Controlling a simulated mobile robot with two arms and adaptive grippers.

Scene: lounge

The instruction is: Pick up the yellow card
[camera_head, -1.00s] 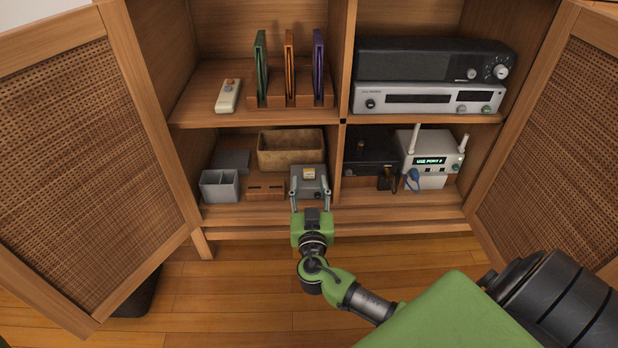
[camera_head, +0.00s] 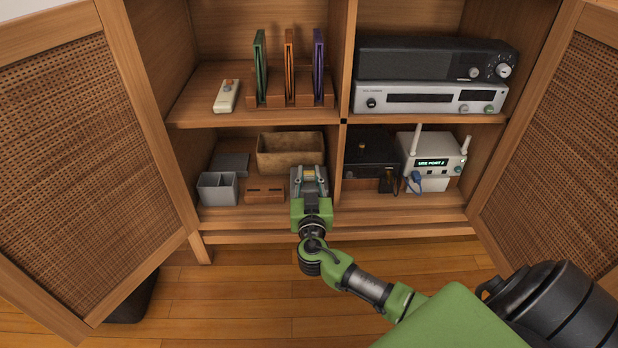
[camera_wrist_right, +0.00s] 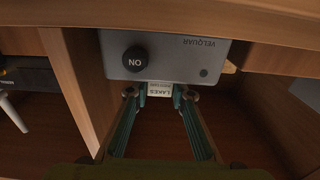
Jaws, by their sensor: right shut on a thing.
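A small pale yellow card (camera_head: 309,174) shows at the grey device (camera_head: 297,172) on the lower left shelf. In the right wrist view the card (camera_wrist_right: 160,88) looks cream-white and carries printed text including "LAKES". It stands at the edge of the grey device (camera_wrist_right: 165,50), which has a black "ON" knob. My right gripper (camera_head: 310,178) is shut on the card, one finger on each side; in the wrist view the fingertips (camera_wrist_right: 160,93) flank it. Whether part of the card is still inside the device is hidden. My left gripper is not in view.
A tan bin (camera_head: 290,153), a grey divided cup (camera_head: 217,188) and a slotted wooden block (camera_head: 264,190) share the shelf. The cabinet divider (camera_head: 339,165) is close on the right. A router (camera_head: 435,153) stands beyond it. Both cabinet doors are open.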

